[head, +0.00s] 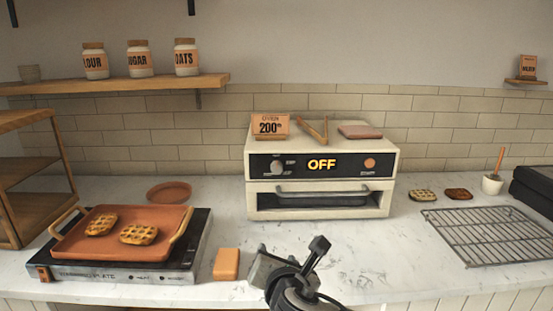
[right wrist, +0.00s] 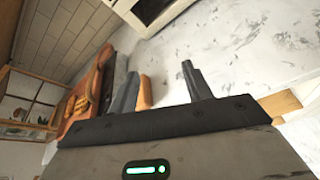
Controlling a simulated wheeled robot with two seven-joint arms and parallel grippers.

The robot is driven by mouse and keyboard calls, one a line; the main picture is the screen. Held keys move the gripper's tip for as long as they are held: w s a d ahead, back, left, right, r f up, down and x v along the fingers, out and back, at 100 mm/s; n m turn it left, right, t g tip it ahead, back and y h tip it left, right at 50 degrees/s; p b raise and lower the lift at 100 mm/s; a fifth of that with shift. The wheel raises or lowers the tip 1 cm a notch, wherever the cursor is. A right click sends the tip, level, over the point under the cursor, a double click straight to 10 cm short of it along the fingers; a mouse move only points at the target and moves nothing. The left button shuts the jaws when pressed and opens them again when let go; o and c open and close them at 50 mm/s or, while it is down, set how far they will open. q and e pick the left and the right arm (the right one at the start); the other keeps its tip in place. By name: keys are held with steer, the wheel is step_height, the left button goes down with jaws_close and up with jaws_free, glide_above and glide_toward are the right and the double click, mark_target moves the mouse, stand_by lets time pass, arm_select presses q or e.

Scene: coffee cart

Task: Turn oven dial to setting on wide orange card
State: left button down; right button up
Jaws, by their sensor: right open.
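The cream oven (head: 322,150) stands against the tiled wall. Its black panel has a grey dial (head: 277,166) at the left, a lit display (head: 321,165) reading OFF, and an orange round button or lamp (head: 369,163) at the right. A wide orange card (head: 269,126) on the oven top reads 200, with smaller print too small to read. My right gripper (head: 290,257) is open and empty, over the counter in front of the oven and below the dial. Its two fingers (right wrist: 160,85) stand apart in the right wrist view. My left gripper is not in view.
Wooden tongs (head: 314,131) and a folded cloth (head: 360,131) lie on the oven. A tray of waffles (head: 122,234) sits on a hot plate at left, with an orange block (head: 227,263) beside it. A wire rack (head: 488,235) lies at right. Counter before the oven is mostly clear.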

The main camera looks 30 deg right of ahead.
steer(key=w+d+r+n+t+h, duration=0.3)
steer(key=w+d+r+n, duration=0.1)
steer(key=r+n, duration=0.4)
steer(key=m+p, duration=0.1)
steer(key=p, duration=0.1)
glide_toward(277, 169)
steer(key=x, duration=0.8)
steer(key=shift+w+d, duration=0.1)
steer(key=shift+w, duration=0.15)
steer(key=c, duration=1)
